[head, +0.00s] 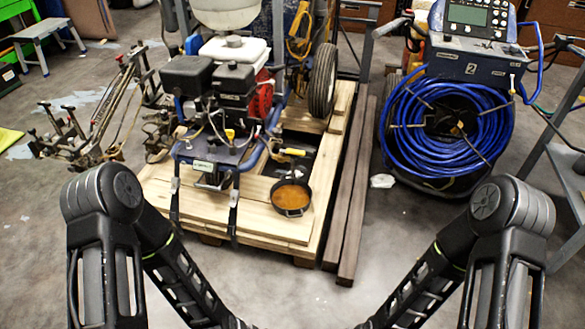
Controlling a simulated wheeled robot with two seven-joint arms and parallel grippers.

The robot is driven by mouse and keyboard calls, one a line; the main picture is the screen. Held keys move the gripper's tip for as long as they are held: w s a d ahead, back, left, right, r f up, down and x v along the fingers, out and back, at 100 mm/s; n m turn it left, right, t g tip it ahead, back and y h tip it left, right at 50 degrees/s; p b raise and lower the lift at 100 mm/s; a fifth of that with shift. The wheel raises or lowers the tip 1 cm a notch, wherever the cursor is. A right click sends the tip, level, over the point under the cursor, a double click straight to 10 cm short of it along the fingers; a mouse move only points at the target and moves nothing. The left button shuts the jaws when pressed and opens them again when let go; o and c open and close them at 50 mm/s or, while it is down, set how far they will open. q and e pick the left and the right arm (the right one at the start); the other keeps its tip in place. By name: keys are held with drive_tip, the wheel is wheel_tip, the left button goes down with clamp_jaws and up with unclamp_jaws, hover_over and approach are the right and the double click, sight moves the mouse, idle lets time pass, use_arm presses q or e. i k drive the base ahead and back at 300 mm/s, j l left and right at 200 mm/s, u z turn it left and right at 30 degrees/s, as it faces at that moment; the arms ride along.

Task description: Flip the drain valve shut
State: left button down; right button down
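The line striper, with its black engine (236,88), stands on a wooden pallet (262,220). A small yellow lever (291,151) sticks out to the right at the machine's lower front, just above a round black pan (305,209) holding orange-brown liquid. It looks like the drain valve's handle, lying roughly level; I cannot tell from this view whether the valve is open or shut. Another small yellow part (229,134) sits on the engine front. Both my arms reach down past the bottom edge, and neither gripper is in view.
Dark straps run over the pallet's front edge. Long brown beams (356,190) lie along its right side. A blue hose reel (450,130) with a control unit stands to the right. A metal frame (95,125) stands at left. The floor before the pallet is clear.

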sight(291, 151)
drive_tip(key=i+u, duration=0.1)
drive_tip(key=i, duration=1.2)
